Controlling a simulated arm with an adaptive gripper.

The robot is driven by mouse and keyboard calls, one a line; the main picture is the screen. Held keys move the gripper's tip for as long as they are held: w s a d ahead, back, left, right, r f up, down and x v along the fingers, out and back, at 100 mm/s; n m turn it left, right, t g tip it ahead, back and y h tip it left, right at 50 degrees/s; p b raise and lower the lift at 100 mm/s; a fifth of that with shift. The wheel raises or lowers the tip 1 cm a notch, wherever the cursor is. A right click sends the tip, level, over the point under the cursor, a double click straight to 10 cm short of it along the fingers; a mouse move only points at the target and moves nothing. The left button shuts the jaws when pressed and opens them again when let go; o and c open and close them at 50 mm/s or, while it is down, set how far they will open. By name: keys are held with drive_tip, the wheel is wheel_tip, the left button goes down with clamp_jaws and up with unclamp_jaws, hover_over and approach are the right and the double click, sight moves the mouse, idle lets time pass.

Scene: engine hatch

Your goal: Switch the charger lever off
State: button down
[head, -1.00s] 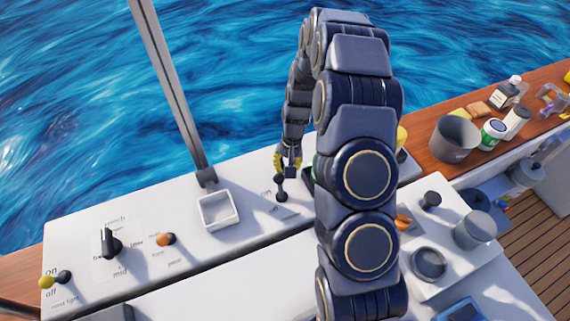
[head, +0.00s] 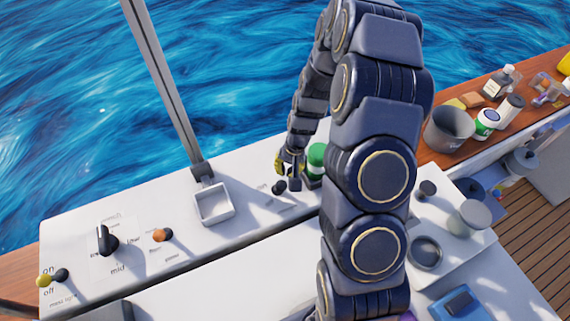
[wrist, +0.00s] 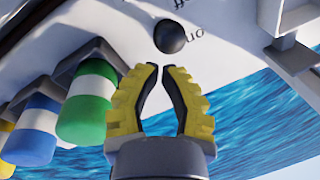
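The charger lever shows as a dark round knob (head: 279,187) on the white panel (head: 255,215) in the head view. In the wrist view a black ball (wrist: 170,36) stands just beyond my fingertips, beside partly cut-off "on" and "off" lettering. Its shaft is not visible, so I cannot tell which way it leans. My gripper (wrist: 161,68) has yellow fingers with dark pads, drawn in so the tips nearly meet, with nothing between them. In the head view the gripper (head: 292,183) is low at the panel, just right of the knob.
A white open tray (head: 213,219) and slanted post (head: 165,85) are left of the lever. Other controls, including an orange knob (head: 160,235), sit farther left.

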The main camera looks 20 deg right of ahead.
drive_tip(key=shift+w+r, duration=0.1)
drive_tip(key=shift+r, duration=0.1)
drive_tip(key=shift+r, duration=0.65)
drive_tip(key=shift+d, duration=0.1)
drive_tip(key=s+d+r, duration=0.1)
drive_tip(key=d+r, duration=0.2)
drive_tip(key=r, duration=0.8)
drive_tip(key=shift+s+d, duration=0.2)
drive_tip(key=shift+s, duration=0.1)
